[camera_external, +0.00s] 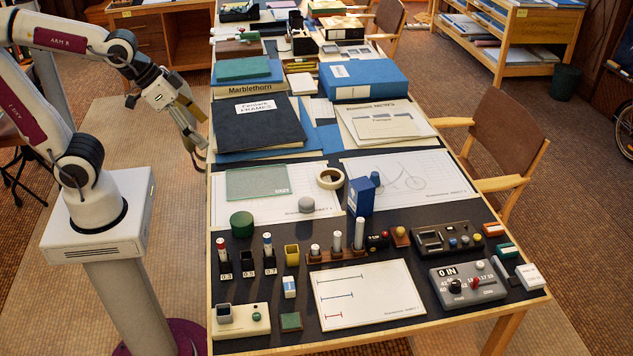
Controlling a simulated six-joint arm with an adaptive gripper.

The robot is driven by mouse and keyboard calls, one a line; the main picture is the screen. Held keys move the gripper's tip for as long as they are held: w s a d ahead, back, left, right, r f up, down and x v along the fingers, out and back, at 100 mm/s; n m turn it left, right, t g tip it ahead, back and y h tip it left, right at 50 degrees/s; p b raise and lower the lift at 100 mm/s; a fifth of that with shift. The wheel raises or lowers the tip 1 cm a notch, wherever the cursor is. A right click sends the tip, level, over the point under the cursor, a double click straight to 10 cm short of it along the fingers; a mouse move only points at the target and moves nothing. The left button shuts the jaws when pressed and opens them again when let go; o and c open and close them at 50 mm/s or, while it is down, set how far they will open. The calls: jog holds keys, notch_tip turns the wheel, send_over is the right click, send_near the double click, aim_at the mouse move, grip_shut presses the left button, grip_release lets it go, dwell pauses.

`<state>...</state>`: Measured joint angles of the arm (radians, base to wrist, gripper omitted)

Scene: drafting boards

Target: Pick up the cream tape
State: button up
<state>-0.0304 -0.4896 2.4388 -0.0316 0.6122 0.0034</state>
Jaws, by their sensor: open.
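The cream tape (330,179) is a pale ring-shaped roll. It lies flat on the drawing sheets near the middle of the long table, just right of a translucent green sheet and behind a blue box. My gripper (199,160) hangs at the table's left edge, left of the tape and well apart from it. Its jaws are open and I see nothing between them.
The upright blue box (361,196) stands close in front of the tape, and a grey round knob-like piece (306,204) sits to its left front. A green cylinder (242,224) stands near the left edge. Binders (258,124) are stacked behind. Small instruments crowd the front.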

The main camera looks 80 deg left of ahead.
jog(key=w+a+f+n+t, duration=0.15)
jog(key=w+f, duration=0.25)
jog(key=w, duration=0.4)
jog(key=w+a+f+y, duration=0.1)
jog(key=w+a+f, duration=0.2)
jog(key=w, duration=0.4)
jog(key=w+a+f+n+t, duration=0.15)
jog(key=w+f, duration=0.25)
jog(key=w, duration=0.4)
jog(key=t+y, duration=0.2)
jog(key=y, duration=0.1)
send_near(326, 177)
jog(key=w, duration=0.3)
jog(key=shift+d+f+n, duration=0.1)
jog(key=shift+f+n, duration=0.05)
jog(key=shift+n, duration=0.25)
jog(key=shift+s+a+f+y, duration=0.1)
jog(key=shift+a+f+y, duration=0.1)
jog(key=shift+f, duration=0.15)
jog(key=shift+a+f+y, duration=0.1)
jog(key=shift+f+y, duration=0.1)
jog(key=shift+f, duration=0.15)
jog(key=shift+x, duration=1.3)
